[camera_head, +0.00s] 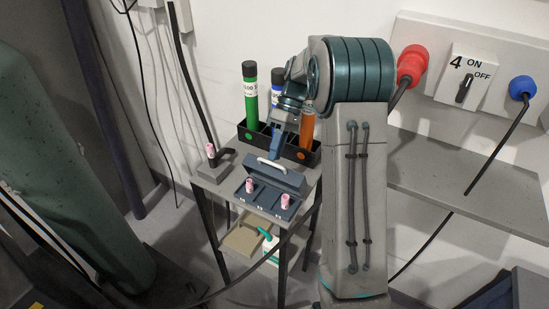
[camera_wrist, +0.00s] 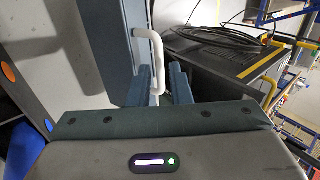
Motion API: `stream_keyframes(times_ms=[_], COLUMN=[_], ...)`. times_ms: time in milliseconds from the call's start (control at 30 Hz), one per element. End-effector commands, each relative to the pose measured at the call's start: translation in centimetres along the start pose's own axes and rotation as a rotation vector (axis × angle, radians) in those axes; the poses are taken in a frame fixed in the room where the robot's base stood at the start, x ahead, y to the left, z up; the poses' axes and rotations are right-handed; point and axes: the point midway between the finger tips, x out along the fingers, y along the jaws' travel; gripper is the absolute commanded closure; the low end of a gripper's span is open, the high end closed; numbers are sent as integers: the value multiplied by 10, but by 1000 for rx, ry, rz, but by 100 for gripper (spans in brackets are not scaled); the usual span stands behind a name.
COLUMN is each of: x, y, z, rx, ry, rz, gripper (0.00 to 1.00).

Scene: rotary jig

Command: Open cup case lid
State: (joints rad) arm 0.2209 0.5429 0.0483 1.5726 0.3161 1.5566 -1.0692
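The cup case (camera_head: 262,203) is a blue-grey box on a small side table. Its lid (camera_head: 280,177) stands raised at the back, so the inside shows with two pink-and-white cups (camera_head: 250,185) (camera_head: 286,201). A white handle (camera_head: 271,163) is on the lid. My gripper (camera_head: 275,154) points down at the handle from behind. In the wrist view, the lid (camera_wrist: 110,45) is at upper left and the handle (camera_wrist: 157,55) runs between my two fingers (camera_wrist: 159,78). The fingers look apart, with a gap beside the handle.
Behind the case is a black rack (camera_head: 247,135) with a green bottle (camera_head: 250,95), a blue one (camera_head: 277,85) and an orange one (camera_head: 307,128). A grey stand with a pink-topped piece (camera_head: 211,152) is at left. A lower shelf (camera_head: 243,240) holds a tray. A grey shelf (camera_head: 470,185) is at right.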

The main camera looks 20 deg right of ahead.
Motion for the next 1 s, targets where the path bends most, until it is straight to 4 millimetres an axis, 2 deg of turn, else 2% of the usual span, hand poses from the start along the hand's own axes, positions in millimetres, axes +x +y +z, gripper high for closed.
stream_keyframes(times_ms=[200, 400, 667, 700, 767, 867, 1000], x=[-32, -47, -49, -49, -49, -50, -50], y=[2, 1, 0, 0, 0, -5, -24], z=[0, 0, 0, 0, 0, 1, 6], rx=[1, 2, 2, 2, 3, 14, 68], ry=[2, 1, 0, 0, 0, 0, 0], rz=[2, 1, 0, 0, 1, 16, 76], gripper=[82, 82, 82, 85, 100, 100, 100])
